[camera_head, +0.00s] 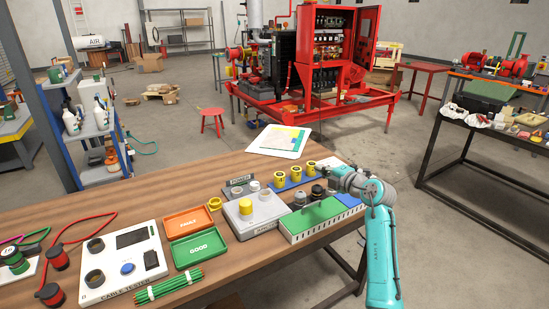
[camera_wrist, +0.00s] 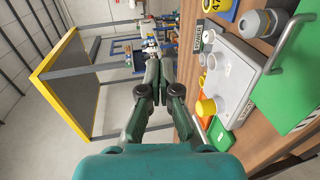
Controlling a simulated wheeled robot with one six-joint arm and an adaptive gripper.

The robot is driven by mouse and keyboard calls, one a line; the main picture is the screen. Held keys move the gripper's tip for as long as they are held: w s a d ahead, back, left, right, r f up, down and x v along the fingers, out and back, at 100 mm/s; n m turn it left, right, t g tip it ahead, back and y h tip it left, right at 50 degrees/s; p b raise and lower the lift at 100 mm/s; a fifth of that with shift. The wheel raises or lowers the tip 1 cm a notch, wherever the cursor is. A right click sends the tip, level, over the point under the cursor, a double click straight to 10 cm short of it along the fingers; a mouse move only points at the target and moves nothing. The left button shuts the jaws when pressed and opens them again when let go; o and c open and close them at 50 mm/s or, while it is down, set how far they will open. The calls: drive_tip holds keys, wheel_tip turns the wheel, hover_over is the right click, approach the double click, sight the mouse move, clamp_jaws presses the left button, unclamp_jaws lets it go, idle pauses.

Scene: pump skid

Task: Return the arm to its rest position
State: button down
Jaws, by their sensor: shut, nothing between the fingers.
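My gripper (camera_head: 322,172) shows at the end of my teal arm, at the right end of the wooden workbench (camera_head: 150,220). It points left in the head view, and its fingers are small and partly lost against the things behind. In the wrist view my gripper (camera_wrist: 158,68) has its two dark fingers together with nothing between them. My arm is bent and appears above or beside the white box with a green top (camera_head: 312,214); I cannot tell the exact height.
The bench carries a grey box with a yellow cup (camera_head: 246,207), yellow cups on a blue rack (camera_head: 294,176), orange and green trays (camera_head: 197,246) and a cable tester (camera_head: 124,262). Another table (camera_head: 490,125) stands to the right. Floor shows between the tables.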

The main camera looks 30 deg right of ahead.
drive_tip(key=s+a+f+t+y, duration=0.1)
drive_tip(key=s+a+f+y, duration=0.2)
drive_tip(key=a, duration=0.5)
drive_tip(key=s+a+f+t+y, duration=0.1)
drive_tip(key=s+a+f+y, duration=0.1)
drive_tip(key=s+a+f, duration=0.35)
drive_tip(key=s+a+f+m+t+y, duration=0.1)
drive_tip(key=s+a+f+m+t, duration=0.3)
drive_tip(key=s+a, duration=0.85)
drive_tip(key=s+a+f+m+g+h, duration=0.1)
drive_tip(key=s+m, duration=0.4)
drive_tip(key=s, duration=0.7)
drive_tip(key=s+a+f+m+g+h, duration=0.1)
drive_tip(key=s+a+m+g+h, duration=0.2)
drive_tip(key=s, duration=0.9)
drive_tip(key=s+a+f+m+g+h, duration=0.1)
drive_tip(key=s+m, duration=0.5)
drive_tip(key=s, duration=0.7)
drive_tip(key=shift+a+f+m+g+h, duration=0.35)
drive_tip(key=shift+a+g+h, duration=0.3)
drive_tip(key=shift+g+h, duration=0.3)
drive_tip(key=shift+s, duration=0.1)
